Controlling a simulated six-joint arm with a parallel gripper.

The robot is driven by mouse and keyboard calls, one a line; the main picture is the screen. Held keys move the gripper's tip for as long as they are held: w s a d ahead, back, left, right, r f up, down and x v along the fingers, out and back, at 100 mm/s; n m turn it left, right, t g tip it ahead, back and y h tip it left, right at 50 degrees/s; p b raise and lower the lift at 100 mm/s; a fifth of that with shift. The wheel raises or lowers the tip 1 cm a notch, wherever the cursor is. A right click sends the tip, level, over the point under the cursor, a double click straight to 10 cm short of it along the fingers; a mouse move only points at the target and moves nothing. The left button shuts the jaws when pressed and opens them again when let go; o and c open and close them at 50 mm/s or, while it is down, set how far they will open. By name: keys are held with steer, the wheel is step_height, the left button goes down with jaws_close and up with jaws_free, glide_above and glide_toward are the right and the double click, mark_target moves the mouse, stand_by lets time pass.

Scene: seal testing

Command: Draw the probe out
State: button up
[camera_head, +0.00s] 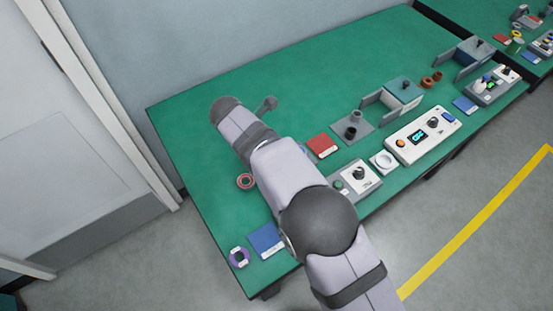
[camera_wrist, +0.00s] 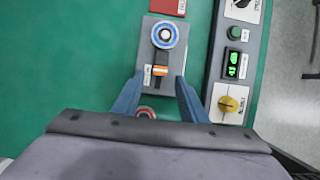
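In the wrist view, a grey plate (camera_wrist: 150,27) lies on the green bench. On it is a round fitting with a blue and white ring (camera_wrist: 165,33). A short dark piece with an orange band (camera_wrist: 161,71) runs from the ring towards my gripper; it appears to be the probe, and I cannot tell how deep it sits. My gripper (camera_wrist: 159,80) is open, its two blue-grey fingers apart on either side of the plate's near end. I see no contact with the orange-banded piece. In the head view my arm hides this spot.
A red and white ring (camera_wrist: 146,112) lies between my fingers' bases. In the head view, a red booklet (camera_head: 322,145) and white instrument (camera_head: 423,136) lie right; the bench's back left is clear.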

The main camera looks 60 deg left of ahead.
steer(key=shift+p+x, duration=0.5)
steer(key=shift+x, duration=1.7)
